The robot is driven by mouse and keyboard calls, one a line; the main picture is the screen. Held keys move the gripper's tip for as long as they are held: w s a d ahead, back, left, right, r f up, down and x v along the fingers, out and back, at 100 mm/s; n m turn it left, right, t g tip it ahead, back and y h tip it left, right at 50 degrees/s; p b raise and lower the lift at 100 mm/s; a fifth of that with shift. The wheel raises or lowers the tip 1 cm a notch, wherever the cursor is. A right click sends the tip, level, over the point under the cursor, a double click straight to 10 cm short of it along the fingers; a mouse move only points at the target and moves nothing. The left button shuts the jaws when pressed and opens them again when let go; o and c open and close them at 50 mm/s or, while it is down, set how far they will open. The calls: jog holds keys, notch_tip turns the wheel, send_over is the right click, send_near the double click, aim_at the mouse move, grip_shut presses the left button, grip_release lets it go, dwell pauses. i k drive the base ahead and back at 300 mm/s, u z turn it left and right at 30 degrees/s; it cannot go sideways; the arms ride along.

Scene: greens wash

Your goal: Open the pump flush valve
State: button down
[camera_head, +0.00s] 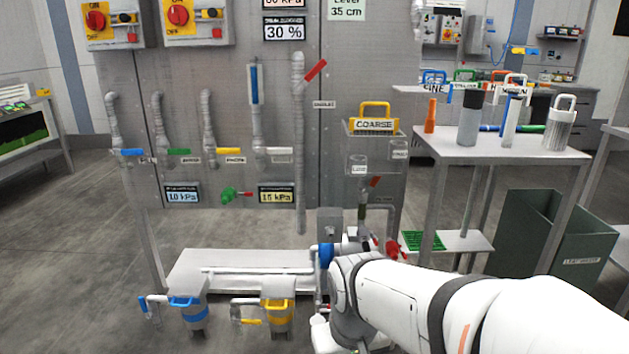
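My white arm reaches in from the lower right. My gripper (368,243) is small and partly hidden by my own wrist, low in front of the panel; its finger opening cannot be made out. A red valve handle (393,250) is just right of it, and I cannot tell whether they touch. Another small red handle (375,182) sits on the pipe above. No label that I can read marks the pump flush valve.
The grey panel (225,90) carries pipes with blue, green, yellow and white handles and a tilted red one (316,70). A table (480,150) with bottles is at right, near a green bin (525,235). Floor at left is clear.

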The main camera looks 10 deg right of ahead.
aim_at(375, 181)
jog(key=u, duration=0.05)
jog(key=i, duration=1)
jog(key=z, duration=0.05)
